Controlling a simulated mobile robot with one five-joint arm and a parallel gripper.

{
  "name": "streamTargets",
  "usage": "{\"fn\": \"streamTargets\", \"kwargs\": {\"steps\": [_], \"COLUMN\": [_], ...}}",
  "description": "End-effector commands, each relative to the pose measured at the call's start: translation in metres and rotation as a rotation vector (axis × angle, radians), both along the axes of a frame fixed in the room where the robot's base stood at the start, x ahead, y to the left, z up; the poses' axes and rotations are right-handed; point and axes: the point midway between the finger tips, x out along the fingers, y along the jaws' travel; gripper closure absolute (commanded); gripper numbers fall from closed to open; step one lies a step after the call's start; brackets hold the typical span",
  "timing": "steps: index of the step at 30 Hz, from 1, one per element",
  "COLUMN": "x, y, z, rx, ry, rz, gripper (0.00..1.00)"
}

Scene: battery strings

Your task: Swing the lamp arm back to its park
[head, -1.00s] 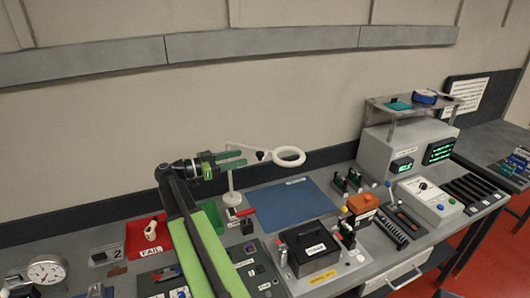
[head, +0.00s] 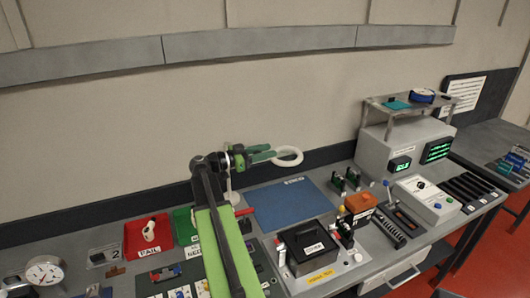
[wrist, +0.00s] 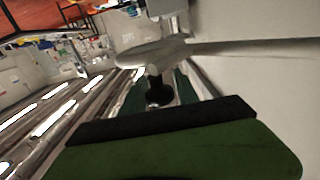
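The lamp has a white ring head (head: 289,157) that points right, and its stand rises behind the bench's middle. My gripper (head: 265,153) is at the lamp arm just left of the ring, its green fingers apart. In the wrist view one green finger with a black pad (wrist: 165,120) fills the bottom. A small dark knob (wrist: 155,88) under the white lamp part (wrist: 150,53) stands just beyond that pad. I cannot tell whether the pad touches it. The lamp's joint and most of its post are hidden behind my gripper and arm.
A blue mat (head: 290,203) lies below and right of the lamp. A red tray (head: 137,243) and a green tray (head: 184,225) lie to the left. A black box (head: 308,240) and an orange block (head: 360,202) stand in front. The wall is close behind.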

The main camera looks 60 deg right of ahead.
Motion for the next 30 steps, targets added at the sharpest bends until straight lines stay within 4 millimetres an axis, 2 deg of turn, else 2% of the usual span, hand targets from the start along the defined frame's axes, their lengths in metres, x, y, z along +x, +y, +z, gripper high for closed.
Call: {"fn": "streamTargets", "kwargs": {"steps": [1, 6, 8, 30], "x": [0.0001, 0.0003, 0.0004, 0.0011], "y": [0.0002, 0.0004, 0.0005, 0.0012], "z": [0.0000, 0.0000, 0.0000, -0.0002], "rx": [0.000, 0.000, 0.000, 0.001], "ry": [0.000, 0.000, 0.000, -0.001], "rz": [0.000, 0.000, 0.000, 0.001], "gripper": [0.72, 0.94, 1.00, 1.00]}}
